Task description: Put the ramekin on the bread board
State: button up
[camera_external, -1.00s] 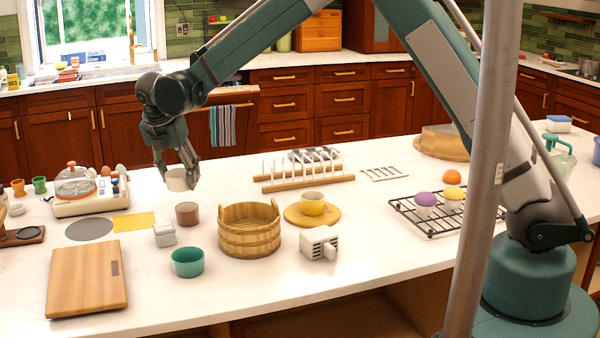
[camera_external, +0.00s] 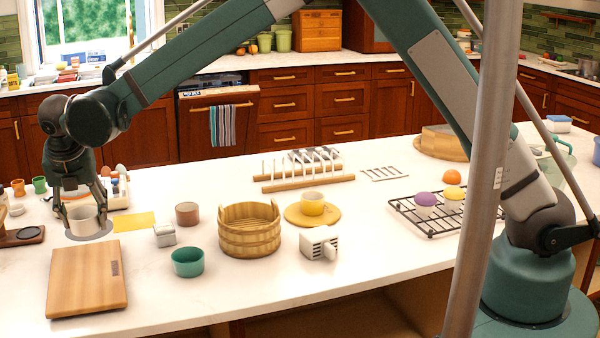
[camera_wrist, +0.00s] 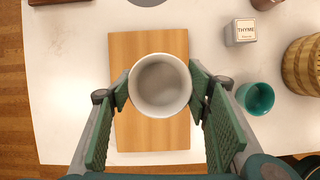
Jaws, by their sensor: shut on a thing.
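The white ramekin (camera_external: 84,219) is held upright between the fingers of my gripper (camera_external: 82,212), which is shut on it. In the wrist view the ramekin (camera_wrist: 160,87) appears empty, seen from above between my two green finger pads. The wooden bread board (camera_external: 87,279) lies flat at the left front of the counter, with nothing on it. In the wrist view the ramekin overlaps the middle of the board (camera_wrist: 150,137). In the external view the ramekin appears over the grey round mat, just behind the board; its exact height is hard to tell.
The counter's front edge is close to the board.

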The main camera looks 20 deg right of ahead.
aim_at(74, 223)
jog(key=shift+s+a+r+n, duration=0.1)
jog(key=shift+s+a+n, duration=0.2)
jog(key=shift+s+a, duration=1)
jog(key=shift+s+d, duration=0.1)
jog(key=shift+d, duration=0.1)
jog(key=shift+f, duration=3.15)
jog(key=shift+f, duration=0.1)
jog(key=shift+f, duration=1.75)
jog(key=shift+f, duration=0.2)
jog(key=o, duration=0.9)
jog(key=shift+o, duration=0.2)
